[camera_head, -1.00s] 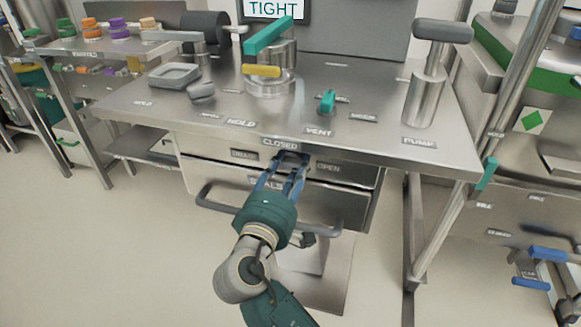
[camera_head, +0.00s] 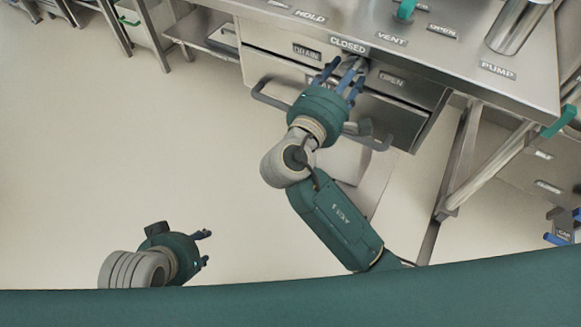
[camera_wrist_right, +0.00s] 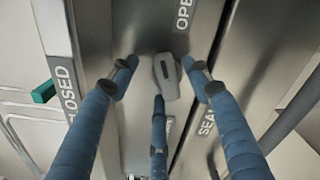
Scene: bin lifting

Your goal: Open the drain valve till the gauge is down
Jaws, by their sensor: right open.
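The drain valve's grey handle (camera_wrist_right: 167,75) is on the bench's front panel, between the CLOSED label (camera_wrist_right: 65,95) and the OPEN label (camera_wrist_right: 184,15) in the right wrist view. My right gripper (camera_head: 345,72) is in front of it; in the right wrist view its blue fingers are spread open around the handle, with no grip on it. In the head view the fingers hide most of the handle, below the CLOSED label and beside the DRAIN label (camera_head: 307,52). My left gripper (camera_head: 204,248) is open and empty, low at the left over the floor. The gauge is not in view.
The drawer handle bar (camera_head: 268,98) sticks out below the panel, close to my right gripper. A green VENT knob (camera_head: 405,10) and a metal PUMP cylinder (camera_head: 516,25) are on the bench top. The floor (camera_head: 120,150) at the left is clear.

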